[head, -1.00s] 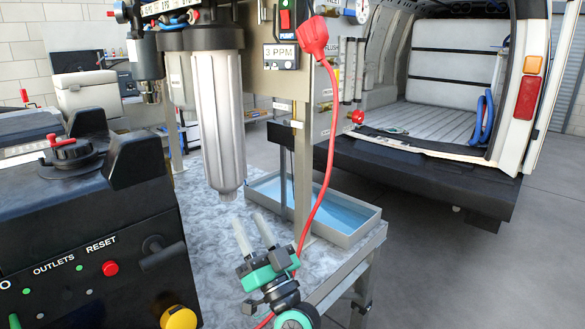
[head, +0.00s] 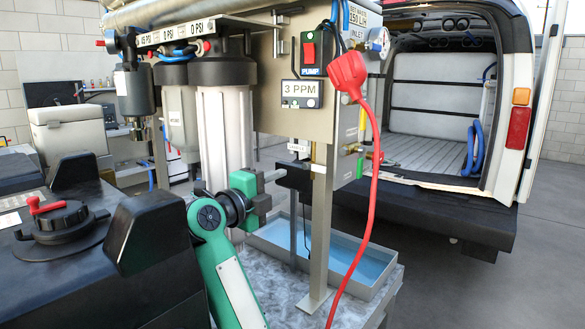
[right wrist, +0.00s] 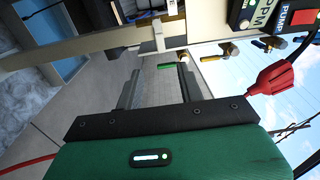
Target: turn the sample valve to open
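My right gripper (head: 270,188) reaches in from below beside the water unit's lower edge, its fingers pointing right. In the right wrist view my right gripper (right wrist: 160,85) has its two dark fingers apart with nothing between them. A green handle (right wrist: 166,66) and a brass valve (right wrist: 215,54) show beyond the fingertips, apart from them. More brass fittings sit to their right. In the head view a brass valve (head: 350,150) shows at the unit's right side, partly behind the red cord. No readable label shows which one is the sample valve. My left gripper is out of view.
A red plug and cord (head: 348,72) hang in front of the panel; the plug (right wrist: 272,80) is close right of the gripper in the wrist view. A metal post (head: 320,220) and a blue-water tray (head: 338,262) stand close by. A van (head: 440,110) is behind.

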